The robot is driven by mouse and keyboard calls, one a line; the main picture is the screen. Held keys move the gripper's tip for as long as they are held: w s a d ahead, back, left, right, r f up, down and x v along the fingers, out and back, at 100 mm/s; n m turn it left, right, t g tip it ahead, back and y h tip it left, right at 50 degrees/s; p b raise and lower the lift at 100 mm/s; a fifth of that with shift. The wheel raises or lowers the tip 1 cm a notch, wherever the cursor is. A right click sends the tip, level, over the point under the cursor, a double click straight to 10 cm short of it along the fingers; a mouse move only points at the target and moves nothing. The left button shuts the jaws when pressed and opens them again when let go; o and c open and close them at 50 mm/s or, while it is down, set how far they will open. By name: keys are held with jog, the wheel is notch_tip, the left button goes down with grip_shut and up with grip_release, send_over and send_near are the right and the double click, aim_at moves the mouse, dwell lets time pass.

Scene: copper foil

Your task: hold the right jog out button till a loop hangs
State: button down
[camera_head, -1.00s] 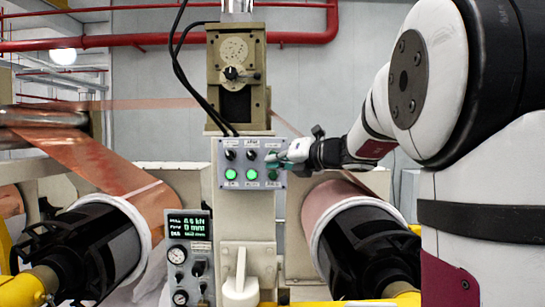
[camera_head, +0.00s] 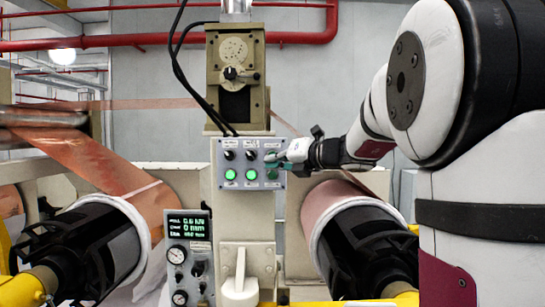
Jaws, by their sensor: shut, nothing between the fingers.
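A grey control box (camera_head: 249,164) on the middle column has two rows of controls. The upper row shows black controls, and the lower row shows green buttons, the left (camera_head: 230,175) and middle (camera_head: 251,174) brightly lit. The right one (camera_head: 272,174) looks darker. The labels are too small to read. My gripper (camera_head: 276,159) is shut and empty, its fingertips at the upper right of the box, hiding part of that corner. I cannot tell whether they touch a button. Copper foil wraps the right roll (camera_head: 329,203); no hanging loop of foil is visible there.
A gauge panel (camera_head: 189,257) with a green-lettered display stands below left of the box. Copper foil (camera_head: 90,160) runs down to the left roll. A white lever (camera_head: 240,272) sticks out below the box. Black cables (camera_head: 186,75) hang above it.

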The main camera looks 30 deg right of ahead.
jog(key=shift+w+d, duration=0.2)
jog(key=shift+w, duration=0.1)
jog(key=shift+w+d, duration=0.25)
jog(key=shift+w, duration=0.15)
dwell(2.4)
jog(key=shift+s, duration=0.15)
dwell(0.4)
jog(key=shift+s+a+p, duration=0.45)
jog(key=shift+s+a, duration=0.05)
jog(key=shift+s, duration=0.1)
jog(key=shift+s+a+p, duration=0.4)
jog(key=shift+s+a, duration=0.3)
jog(key=shift+s, duration=0.35)
jog(key=shift+s+a+p, duration=0.35)
jog(key=shift+s+a, duration=0.35)
jog(key=shift+s, duration=0.35)
